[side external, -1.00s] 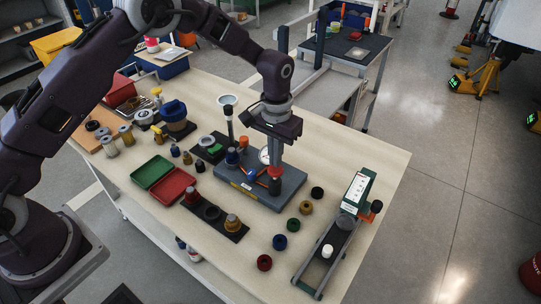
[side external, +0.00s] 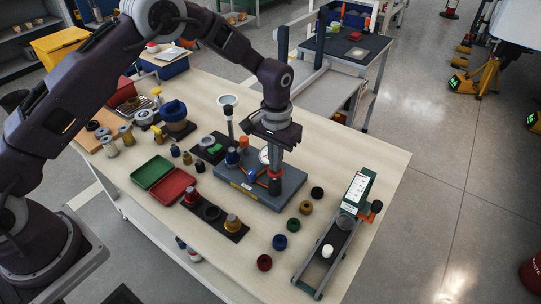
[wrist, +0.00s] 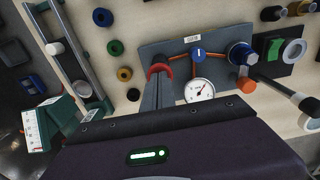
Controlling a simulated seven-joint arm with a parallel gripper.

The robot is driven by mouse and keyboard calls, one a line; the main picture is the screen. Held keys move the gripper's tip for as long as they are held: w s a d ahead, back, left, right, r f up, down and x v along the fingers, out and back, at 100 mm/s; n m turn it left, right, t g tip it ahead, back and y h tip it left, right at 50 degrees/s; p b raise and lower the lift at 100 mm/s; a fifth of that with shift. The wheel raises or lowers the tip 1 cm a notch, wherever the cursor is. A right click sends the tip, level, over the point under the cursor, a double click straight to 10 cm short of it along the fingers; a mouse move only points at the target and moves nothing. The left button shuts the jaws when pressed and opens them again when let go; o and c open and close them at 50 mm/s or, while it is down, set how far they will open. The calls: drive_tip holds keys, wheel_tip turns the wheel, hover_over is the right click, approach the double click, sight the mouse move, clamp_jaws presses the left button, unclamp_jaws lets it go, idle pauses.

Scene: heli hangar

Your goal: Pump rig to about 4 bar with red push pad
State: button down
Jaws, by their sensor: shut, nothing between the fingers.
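The pump rig is a blue-grey base plate (side external: 289,192) on the bench, with a white dial gauge (wrist: 199,90), a blue valve knob (wrist: 198,54) and orange pipes. The gauge also shows in the side view (side external: 264,155), partly hidden behind my gripper. The gauge figures are too small to read. The red push pad (wrist: 158,70) tops a dark post on the rig; its red rim also shows in the side view (side external: 275,173). My gripper (side external: 276,168) points straight down, shut and empty, with its fingertips at the pad. I cannot tell how firmly they touch.
A green-and-grey device with a long frame (side external: 328,250) stands to the right. Several loose coloured caps, among them a green one (side external: 293,223), lie between it and the rig.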

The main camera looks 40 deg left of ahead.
drive_tip(key=shift+f, duration=1.15)
drive_tip(key=shift+r, duration=1.5)
drive_tip(key=shift+f, duration=1.5)
drive_tip(key=shift+r, duration=1.5)
drive_tip(key=shift+f, duration=0.25)
